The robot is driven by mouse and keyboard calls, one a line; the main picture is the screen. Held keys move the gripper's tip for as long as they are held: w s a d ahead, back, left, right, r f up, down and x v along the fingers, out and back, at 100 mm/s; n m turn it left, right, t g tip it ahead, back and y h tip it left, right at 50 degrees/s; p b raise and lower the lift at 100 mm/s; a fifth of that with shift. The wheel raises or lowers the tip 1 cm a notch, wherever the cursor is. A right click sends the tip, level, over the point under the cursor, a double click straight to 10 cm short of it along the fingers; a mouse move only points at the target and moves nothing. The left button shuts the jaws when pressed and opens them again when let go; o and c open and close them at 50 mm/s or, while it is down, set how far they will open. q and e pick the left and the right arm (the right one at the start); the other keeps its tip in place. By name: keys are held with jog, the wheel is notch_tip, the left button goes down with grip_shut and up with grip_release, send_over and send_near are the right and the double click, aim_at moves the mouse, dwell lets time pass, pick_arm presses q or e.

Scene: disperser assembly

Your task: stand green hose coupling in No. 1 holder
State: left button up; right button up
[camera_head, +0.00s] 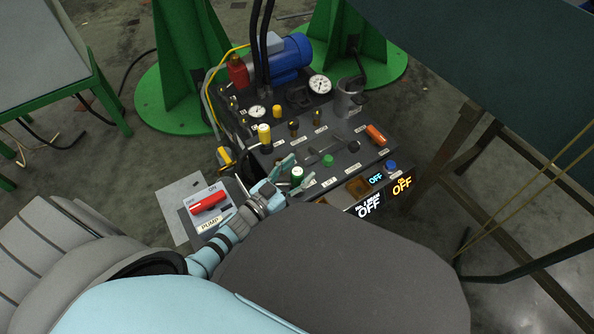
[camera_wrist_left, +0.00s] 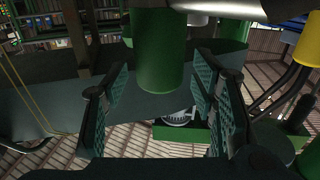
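A green hose coupling (camera_head: 297,176) with a pale top stands near the front left of the dark panel (camera_head: 318,138). My left gripper (camera_head: 297,170) reaches in from the left, with its two teal fingers spread on either side of the coupling. In the left wrist view the green cylinder (camera_wrist_left: 160,55) shows between the open fingers (camera_wrist_left: 156,100), with visible gaps on both sides. Small labels mark spots on the panel, but they are too small for me to tell which is the No. 1 holder. My right gripper is not in view.
A yellow coupling (camera_head: 264,134), a green knob (camera_head: 328,160) and an orange part (camera_head: 376,135) are on the panel. Gauges (camera_head: 320,84), a metal cup (camera_head: 348,98) and a blue motor (camera_head: 292,56) stand behind. A red pump switch (camera_head: 209,202) is left of my gripper.

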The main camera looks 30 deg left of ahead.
pick_arm(q)
jog(key=v, duration=1.2)
jog(key=shift+d, duration=0.1)
